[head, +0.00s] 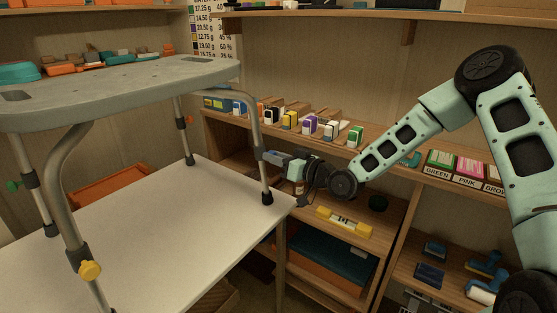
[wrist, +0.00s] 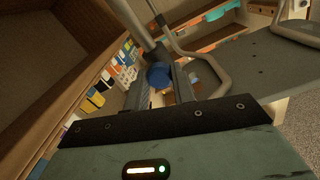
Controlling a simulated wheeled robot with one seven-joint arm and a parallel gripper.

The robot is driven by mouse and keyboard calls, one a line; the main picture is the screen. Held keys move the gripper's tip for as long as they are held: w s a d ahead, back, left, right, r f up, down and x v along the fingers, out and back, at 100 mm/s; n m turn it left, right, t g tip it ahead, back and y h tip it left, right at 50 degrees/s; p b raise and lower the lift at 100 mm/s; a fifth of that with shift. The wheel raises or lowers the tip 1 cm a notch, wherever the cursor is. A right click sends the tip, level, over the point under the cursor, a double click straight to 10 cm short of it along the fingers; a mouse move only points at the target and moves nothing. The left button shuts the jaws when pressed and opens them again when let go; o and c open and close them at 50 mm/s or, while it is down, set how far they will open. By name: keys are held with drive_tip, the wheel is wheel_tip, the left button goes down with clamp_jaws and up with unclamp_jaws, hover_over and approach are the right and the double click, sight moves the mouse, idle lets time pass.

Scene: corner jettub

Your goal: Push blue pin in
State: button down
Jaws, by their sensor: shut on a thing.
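The blue pin (wrist: 159,75) sits at a metal leg of the grey bath stool (head: 130,78), between the two fingers of my gripper (wrist: 162,88). My gripper is shut on it. In the head view my gripper (head: 276,158) reaches the stool's right front leg (head: 264,150) from the right, and the pin is hidden there. I cannot tell how deep the pin sits in the leg. The stool stands upright on the white table (head: 170,225). A yellow pin (head: 90,270) and a green pin (head: 12,186) show on other legs.
Wooden shelves (head: 385,150) stand behind and to the right, with several coloured small boxes (head: 290,118). A yellow level (head: 343,222) lies on a lower shelf below my gripper. The table top right of the yellow pin is clear.

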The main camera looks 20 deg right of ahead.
drive_tip(key=c, duration=1.1)
unclamp_jaws()
drive_tip(key=shift+c, duration=0.2)
drive_tip(key=b+v, duration=0.1)
drive_tip(key=v, duration=1.6)
drive_tip(key=shift+s, duration=0.1)
